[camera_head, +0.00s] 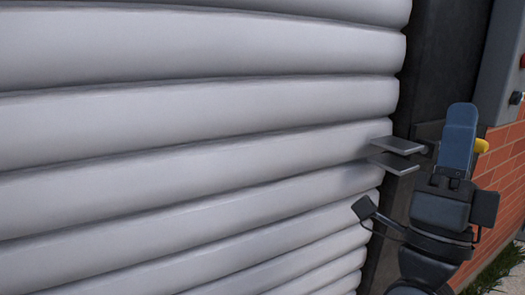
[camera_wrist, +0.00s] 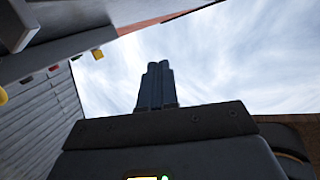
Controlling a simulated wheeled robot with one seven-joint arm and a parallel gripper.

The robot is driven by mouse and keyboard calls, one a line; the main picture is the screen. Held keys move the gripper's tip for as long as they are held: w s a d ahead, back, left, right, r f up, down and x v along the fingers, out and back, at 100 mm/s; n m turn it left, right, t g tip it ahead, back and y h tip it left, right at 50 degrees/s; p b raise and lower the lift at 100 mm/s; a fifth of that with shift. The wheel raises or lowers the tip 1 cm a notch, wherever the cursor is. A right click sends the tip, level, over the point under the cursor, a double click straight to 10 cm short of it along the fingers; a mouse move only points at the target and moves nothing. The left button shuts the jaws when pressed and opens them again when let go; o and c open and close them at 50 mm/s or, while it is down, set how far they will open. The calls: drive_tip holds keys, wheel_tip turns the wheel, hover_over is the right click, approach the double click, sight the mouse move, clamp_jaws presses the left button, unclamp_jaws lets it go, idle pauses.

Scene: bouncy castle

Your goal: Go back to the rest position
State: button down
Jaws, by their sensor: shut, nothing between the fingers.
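My gripper (camera_head: 461,112) is at the right of the head view, pointing up, in front of the dark post. Its blue-grey fingers are together and hold nothing. In the wrist view the fingers (camera_wrist: 156,70) stand side by side against the sky with nothing between them. The rest position itself is not marked in either view.
A large pale slatted surface (camera_head: 190,140) fills the left. Two flat grey plates (camera_head: 396,145) stick out beside a dark post (camera_head: 440,55), close left of my gripper. A grey box (camera_head: 500,65) and brick wall (camera_head: 508,165) stand right; grass (camera_head: 505,268) lies below.

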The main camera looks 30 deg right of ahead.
drive_tip(key=s+a+f+n+t+y, duration=0.15)
drive_tip(key=f+n+t+y, duration=0.35)
drive_tip(key=n+y, duration=0.5)
drive_tip(key=a+f+n+t+y, duration=0.3)
drive_tip(key=f+n+t+y, duration=0.25)
drive_tip(key=n+y, duration=0.45)
drive_tip(key=s+a+f+n+g+y, duration=0.2)
drive_tip(key=s+a+f+g, duration=0.15)
drive_tip(key=s+f, duration=0.3)
drive_tip(key=s+a+f+n+g+y, duration=0.2)
drive_tip(key=s+f+g, duration=0.35)
drive_tip(key=f, duration=0.25)
drive_tip(key=s+a+f+n+g+y, duration=0.2)
drive_tip(key=s+a+f+g, duration=0.1)
drive_tip(key=s+f, duration=0.4)
wheel_tip(320, 180, up, 14)
drive_tip(key=p, duration=1.4)
drive_tip(key=shift+r, duration=0.15)
drive_tip(key=shift+d, duration=0.1)
